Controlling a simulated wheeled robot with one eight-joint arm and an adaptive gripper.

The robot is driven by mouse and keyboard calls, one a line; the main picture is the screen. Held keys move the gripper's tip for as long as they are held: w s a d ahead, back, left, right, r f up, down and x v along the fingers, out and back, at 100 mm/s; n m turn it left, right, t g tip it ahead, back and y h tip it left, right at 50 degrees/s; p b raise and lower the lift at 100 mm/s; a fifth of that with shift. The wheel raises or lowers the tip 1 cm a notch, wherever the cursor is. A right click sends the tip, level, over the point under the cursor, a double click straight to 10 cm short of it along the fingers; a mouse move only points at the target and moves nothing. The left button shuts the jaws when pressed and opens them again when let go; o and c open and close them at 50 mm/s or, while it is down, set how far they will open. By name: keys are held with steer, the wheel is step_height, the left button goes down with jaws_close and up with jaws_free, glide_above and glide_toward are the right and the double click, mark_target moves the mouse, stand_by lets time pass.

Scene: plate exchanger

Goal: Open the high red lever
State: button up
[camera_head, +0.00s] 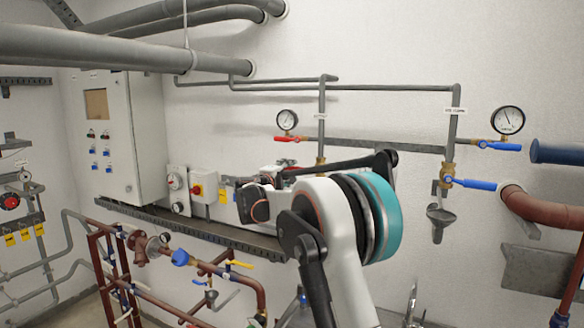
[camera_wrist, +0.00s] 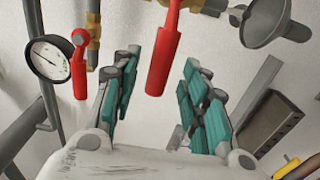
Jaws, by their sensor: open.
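A small red lever (camera_head: 287,138) sits on the upper pipe just under a round gauge. In the wrist view this smaller red lever (camera_wrist: 80,75) hangs beside the gauge, left of my fingers. A second, larger red lever (camera_wrist: 160,60) shows between my fingers in the wrist view, near a brass valve fitting. In the head view it is mostly hidden behind my arm. My gripper (camera_wrist: 160,72) is open, with teal pads on either side of the larger lever. I see gaps on both sides of it and cannot tell its exact depth. My arm largely hides the gripper in the head view.
The pressure gauge (camera_wrist: 49,58) is close to my left finger. A grey funnel (camera_wrist: 265,22) is at the upper right. Blue levers (camera_head: 475,183) and a second gauge (camera_head: 508,120) are on the right. A control cabinet (camera_head: 130,135) stands left.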

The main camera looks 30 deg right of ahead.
steer(key=shift+p+x, duration=0.35)
steer(key=shift+x, duration=1.35)
jaws_close()
